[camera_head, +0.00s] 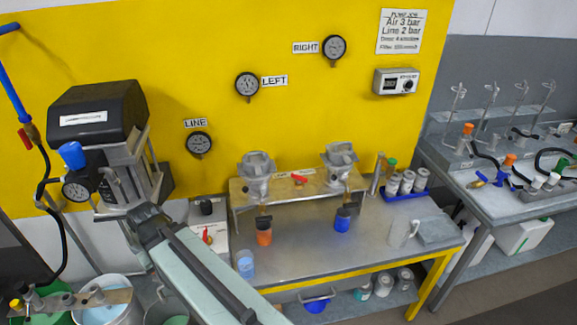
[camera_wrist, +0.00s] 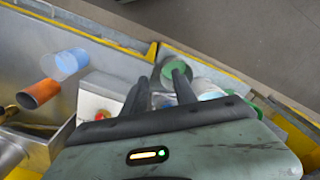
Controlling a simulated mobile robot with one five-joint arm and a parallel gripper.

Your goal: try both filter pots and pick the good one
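Two grey metal filter pots stand on a raised shelf on the bench in the head view, one on the left (camera_head: 257,177) and one on the right (camera_head: 340,166). A red lever (camera_head: 299,178) lies between them. An orange cup (camera_head: 264,235) sits below the left pot and a blue cup (camera_head: 342,221) below the right one. Round gauges marked LEFT (camera_head: 247,85), RIGHT (camera_head: 335,47) and LINE (camera_head: 199,144) are on the yellow wall; their readings are too small to tell. My gripper (camera_wrist: 160,78) is open and empty in the wrist view, apart from both pots.
A black-topped machine (camera_head: 98,110) with a blue-knobbed regulator stands at left. A clear cup (camera_head: 246,264) is at the bench's left front. A blue tray (camera_head: 405,194) of jars and a clear jug (camera_head: 400,234) are at right.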

